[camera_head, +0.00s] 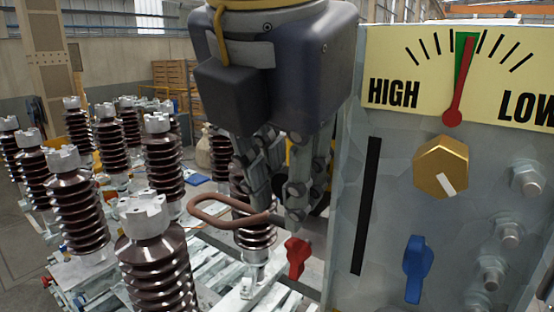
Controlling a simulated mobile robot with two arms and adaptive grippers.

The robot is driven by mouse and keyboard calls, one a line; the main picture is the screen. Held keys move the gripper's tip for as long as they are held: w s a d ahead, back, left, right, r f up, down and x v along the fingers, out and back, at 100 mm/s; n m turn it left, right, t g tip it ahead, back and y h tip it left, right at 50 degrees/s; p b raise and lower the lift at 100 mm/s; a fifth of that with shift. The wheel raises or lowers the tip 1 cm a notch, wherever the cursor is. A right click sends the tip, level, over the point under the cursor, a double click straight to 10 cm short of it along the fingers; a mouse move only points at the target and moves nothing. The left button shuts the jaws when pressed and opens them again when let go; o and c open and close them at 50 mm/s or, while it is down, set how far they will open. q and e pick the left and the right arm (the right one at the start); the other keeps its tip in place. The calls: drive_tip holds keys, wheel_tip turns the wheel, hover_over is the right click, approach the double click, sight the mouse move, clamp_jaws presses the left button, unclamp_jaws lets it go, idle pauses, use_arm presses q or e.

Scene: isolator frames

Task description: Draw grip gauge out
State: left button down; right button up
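A panel (400,190) stands at the right, with a HIGH/LOW dial gauge (385,60) on top. Its red needle (461,85) points up at the green band. A brown loop-shaped grip (205,215) sticks out to the left, beside the panel. My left gripper (280,217) hangs down from the top centre, its fingertips at the right end of this loop. I cannot tell whether the fingers close on the loop or only stand next to it. The loop's right end is partly hidden behind the fingers. My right gripper is not in view.
The panel also bears a brass hex knob (440,168), a blue lever (415,268), a black slot (366,205) and several bolts. A red lever (296,257) sits left of it. Several brown ribbed insulators (155,265) stand at the left and close below the loop.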

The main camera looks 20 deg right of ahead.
use_arm(q)
drive_tip(key=shift+w, duration=0.1)
drive_tip(key=shift+w+a, duration=1.3)
drive_tip(key=shift+w, duration=0.3)
drive_tip(key=shift+w+a, duration=1.3)
drive_tip(key=shift+w, duration=0.35)
drive_tip(key=shift+w+a, duration=1.3)
drive_tip(key=shift+w, duration=0.3)
